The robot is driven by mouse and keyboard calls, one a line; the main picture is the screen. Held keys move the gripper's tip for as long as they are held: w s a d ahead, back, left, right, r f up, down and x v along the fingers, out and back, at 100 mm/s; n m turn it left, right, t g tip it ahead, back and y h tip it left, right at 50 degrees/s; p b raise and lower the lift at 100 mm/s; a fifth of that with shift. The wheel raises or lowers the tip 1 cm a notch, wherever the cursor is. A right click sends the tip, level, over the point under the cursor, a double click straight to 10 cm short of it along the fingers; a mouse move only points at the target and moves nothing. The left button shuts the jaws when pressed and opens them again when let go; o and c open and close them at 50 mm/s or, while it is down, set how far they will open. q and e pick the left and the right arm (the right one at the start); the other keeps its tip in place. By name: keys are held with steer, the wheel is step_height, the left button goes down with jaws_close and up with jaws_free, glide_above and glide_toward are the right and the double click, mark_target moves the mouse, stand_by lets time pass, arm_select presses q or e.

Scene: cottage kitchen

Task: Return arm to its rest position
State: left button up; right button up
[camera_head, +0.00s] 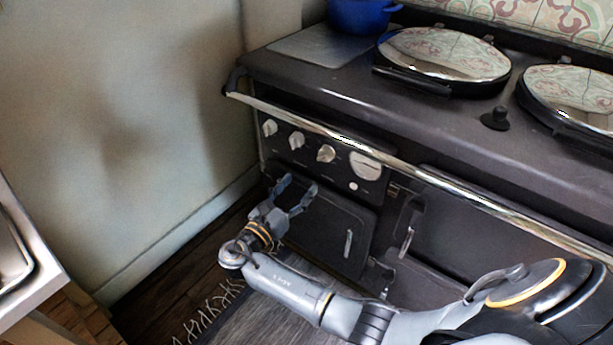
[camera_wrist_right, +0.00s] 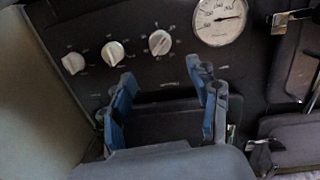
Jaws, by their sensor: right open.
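My right gripper (camera_head: 296,198) is open and empty in the head view, in front of the upper left oven door of the dark stove. Its grey arm comes in from the lower right and reaches left across the stove front. In the right wrist view, the two blue-padded fingers of the right gripper (camera_wrist_right: 165,98) stand apart below the stove's knobs, with nothing between them. Whether the fingertips touch the stove cannot be told. My left gripper is in neither view.
The black stove (camera_head: 330,90) has a chrome rail (camera_head: 400,165), white knobs (camera_head: 326,153) and door handles (camera_head: 348,243) near my arm. A blue pot (camera_head: 360,15) and round lids (camera_head: 443,55) are on top. A wall is at left, a counter edge (camera_head: 35,275) at lower left.

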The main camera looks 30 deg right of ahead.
steer(key=shift+s+a, duration=0.1)
steer(key=shift+a, duration=0.15)
stand_by(0.3)
